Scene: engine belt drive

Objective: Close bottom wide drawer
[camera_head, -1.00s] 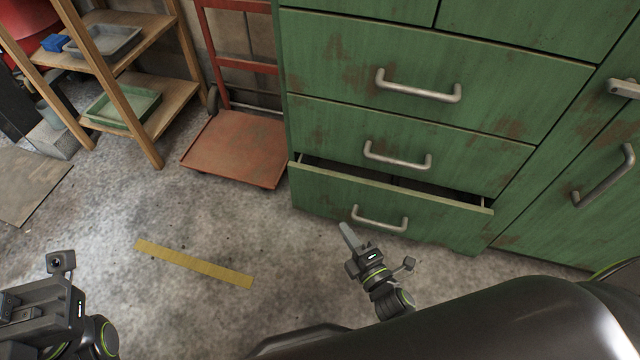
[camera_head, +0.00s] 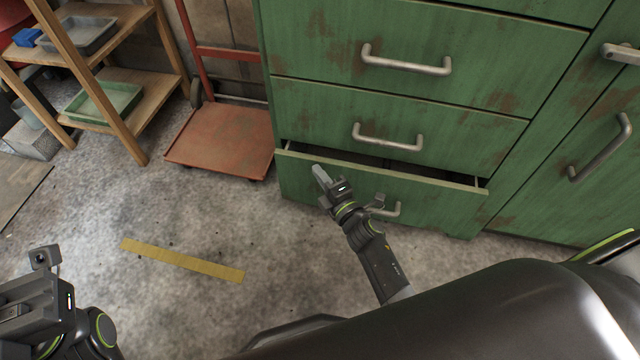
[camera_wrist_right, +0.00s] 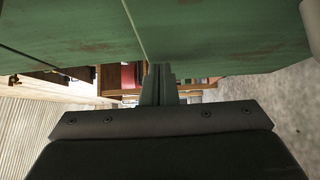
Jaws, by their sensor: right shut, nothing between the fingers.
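The bottom wide drawer (camera_head: 436,200) of the green cabinet stands a little open, with a dark gap above its front. Its metal handle (camera_head: 392,209) is partly hidden behind my right gripper (camera_head: 320,174). The right gripper is shut and empty, with its fingertips at the left part of the drawer front, near its top edge. I cannot tell whether they touch it. In the right wrist view the shut fingers (camera_wrist_right: 158,84) point at a green surface.
The two drawers above, with handles (camera_head: 405,62) and (camera_head: 388,138), are shut. A red cart (camera_head: 222,138) stands left of the cabinet, beside a wooden shelf (camera_head: 135,100). A yellow floor strip (camera_head: 182,260) lies on open floor.

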